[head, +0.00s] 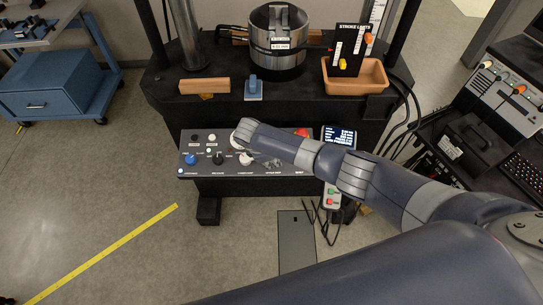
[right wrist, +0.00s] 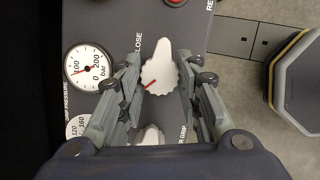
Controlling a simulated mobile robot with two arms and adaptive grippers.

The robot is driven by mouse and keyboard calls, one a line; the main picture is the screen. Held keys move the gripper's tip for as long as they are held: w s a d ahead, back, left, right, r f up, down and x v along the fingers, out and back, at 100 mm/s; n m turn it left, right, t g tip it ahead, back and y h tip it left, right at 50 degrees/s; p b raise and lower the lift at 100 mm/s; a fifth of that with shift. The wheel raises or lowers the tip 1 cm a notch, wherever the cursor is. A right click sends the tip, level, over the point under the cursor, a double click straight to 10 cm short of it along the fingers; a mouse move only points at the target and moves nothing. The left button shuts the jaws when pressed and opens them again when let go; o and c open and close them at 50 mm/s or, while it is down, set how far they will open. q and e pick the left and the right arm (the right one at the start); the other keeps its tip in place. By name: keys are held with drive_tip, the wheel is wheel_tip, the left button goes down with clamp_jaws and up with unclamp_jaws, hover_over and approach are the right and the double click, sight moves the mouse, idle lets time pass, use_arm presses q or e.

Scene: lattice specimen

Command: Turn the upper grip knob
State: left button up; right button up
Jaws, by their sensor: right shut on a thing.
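The control panel (head: 205,142) is on the front of the test machine. My right gripper (head: 268,161) reaches it from the right in the head view. The knob has a red line that points to the lower left. A second white knob (right wrist: 150,135) is partly hidden between the fingers; the label beside it ends in "R GRIP". The held knob's own label is covered. My left gripper is not in view.
A pressure gauge (right wrist: 88,67) and a partly hidden second dial (right wrist: 77,126) lie beside the knobs. A blue knob (head: 190,159) and a black knob (head: 218,158) are farther left on the panel. A pendant with a screen (head: 339,136) hangs at the panel's right end.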

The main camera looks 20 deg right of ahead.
drive_tip(key=o, duration=1.1)
drive_tip(key=shift+c, duration=0.2)
drive_tip(key=v, duration=1.2)
